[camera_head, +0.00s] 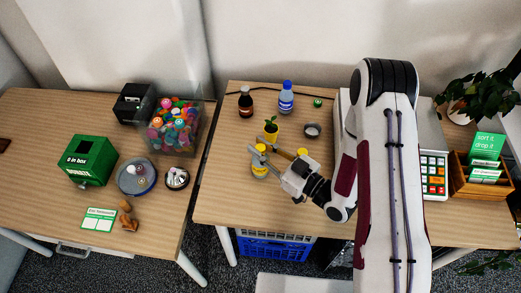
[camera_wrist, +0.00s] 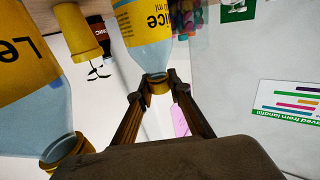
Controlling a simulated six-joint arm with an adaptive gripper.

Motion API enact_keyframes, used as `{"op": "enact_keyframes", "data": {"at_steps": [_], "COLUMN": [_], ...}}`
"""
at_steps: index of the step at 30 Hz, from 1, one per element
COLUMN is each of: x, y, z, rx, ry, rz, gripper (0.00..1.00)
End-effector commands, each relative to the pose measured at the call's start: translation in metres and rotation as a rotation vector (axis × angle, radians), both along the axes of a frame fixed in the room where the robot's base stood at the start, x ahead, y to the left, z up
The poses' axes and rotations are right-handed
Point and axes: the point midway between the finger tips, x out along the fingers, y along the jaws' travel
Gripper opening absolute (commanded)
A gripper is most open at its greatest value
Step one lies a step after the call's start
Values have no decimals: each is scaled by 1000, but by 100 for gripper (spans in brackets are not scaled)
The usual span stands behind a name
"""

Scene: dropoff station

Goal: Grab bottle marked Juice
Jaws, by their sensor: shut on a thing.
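The juice bottle (camera_wrist: 148,40) is clear with a yellow label, of which the letters "ice" show in the wrist view. Its yellow cap (camera_wrist: 157,84) sits between the two fingers of my gripper (camera_wrist: 160,80), which is shut on it. In the head view my gripper (camera_head: 262,154) reaches the juice bottle (camera_head: 259,172) at the left part of the right table. Whether its base touches the table is hard to tell. Another bottle (camera_wrist: 25,70) with a yellow label starting "Le" stands close by; in the head view its yellow cap (camera_head: 302,152) shows behind my gripper.
A small plant in a yellow pot (camera_head: 271,135) stands just behind. A card rack (camera_head: 480,185) is right. The left table (camera_head: 60,120) holds a green box (camera_head: 87,160).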

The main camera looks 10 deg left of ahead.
Motion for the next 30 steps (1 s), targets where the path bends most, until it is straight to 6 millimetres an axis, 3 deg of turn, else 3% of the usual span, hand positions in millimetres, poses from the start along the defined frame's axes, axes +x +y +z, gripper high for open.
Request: {"op": "enact_keyframes", "data": {"at_steps": [30], "x": [0], "y": [0], "z": [87], "rx": [-1], "ry": [-2], "rz": [0], "gripper": [7]}}
